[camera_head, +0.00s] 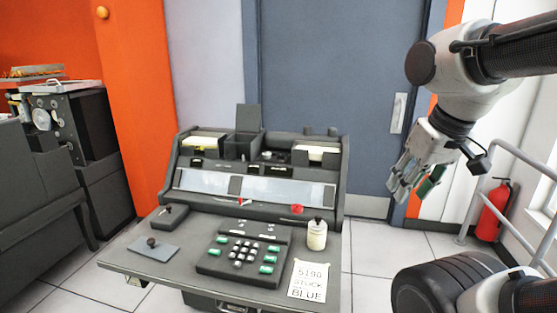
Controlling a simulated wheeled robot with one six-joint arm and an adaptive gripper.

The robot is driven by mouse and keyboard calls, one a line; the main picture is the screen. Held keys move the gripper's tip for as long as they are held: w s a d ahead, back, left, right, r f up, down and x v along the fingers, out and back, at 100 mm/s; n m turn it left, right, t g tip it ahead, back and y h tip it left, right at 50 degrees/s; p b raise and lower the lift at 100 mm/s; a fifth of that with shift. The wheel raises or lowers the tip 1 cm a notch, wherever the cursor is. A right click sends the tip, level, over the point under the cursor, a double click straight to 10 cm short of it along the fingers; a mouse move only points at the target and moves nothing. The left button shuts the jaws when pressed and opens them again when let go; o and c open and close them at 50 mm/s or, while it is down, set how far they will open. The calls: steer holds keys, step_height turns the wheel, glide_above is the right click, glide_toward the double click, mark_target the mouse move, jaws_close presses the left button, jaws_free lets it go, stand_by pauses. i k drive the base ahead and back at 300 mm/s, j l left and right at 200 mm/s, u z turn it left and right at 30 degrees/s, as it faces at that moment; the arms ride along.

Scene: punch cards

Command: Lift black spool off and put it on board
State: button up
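A small black knob-like piece (151,242), perhaps the black spool, stands on a flat grey-blue plate (146,253) at the left of the console desk. Another small black piece (168,211) sits behind it, near the console's left side. Small dark cylinders (333,131) also show on the console top; which piece is the spool is unclear. The grey desk surface (130,262) may be the board. My gripper (412,190) hangs in the air at the right, pointing down and left, well away from these pieces. Something green shows at its fingers; whether it holds anything is unclear.
A keypad (242,256) with green and white keys fills the desk's middle. A cream bottle (317,236) and a handwritten note (307,280) are at its right. A railing (522,158) and red extinguisher (494,210) stand at far right.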

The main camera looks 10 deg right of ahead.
mark_target(278, 158)
steer(key=l+u, duration=0.35)
steer(key=l, duration=0.4)
steer(key=l+u, duration=0.35)
steer(key=l, duration=0.4)
steer(key=i+l+u, duration=0.2)
steer(key=l, duration=0.2)
steer(key=l+u, duration=0.15)
steer(key=l, duration=0.25)
steer(key=i+l+u, duration=0.2)
steer(key=l, duration=0.25)
steer(key=l+u, duration=0.2)
steer(key=l, duration=0.25)
steer(key=i+l+u, duration=0.15)
steer(key=l+u, duration=0.2)
steer(key=l, duration=0.5)
steer(key=l+u, duration=0.3)
steer(key=l, duration=0.5)
steer(key=i+l, duration=0.05)
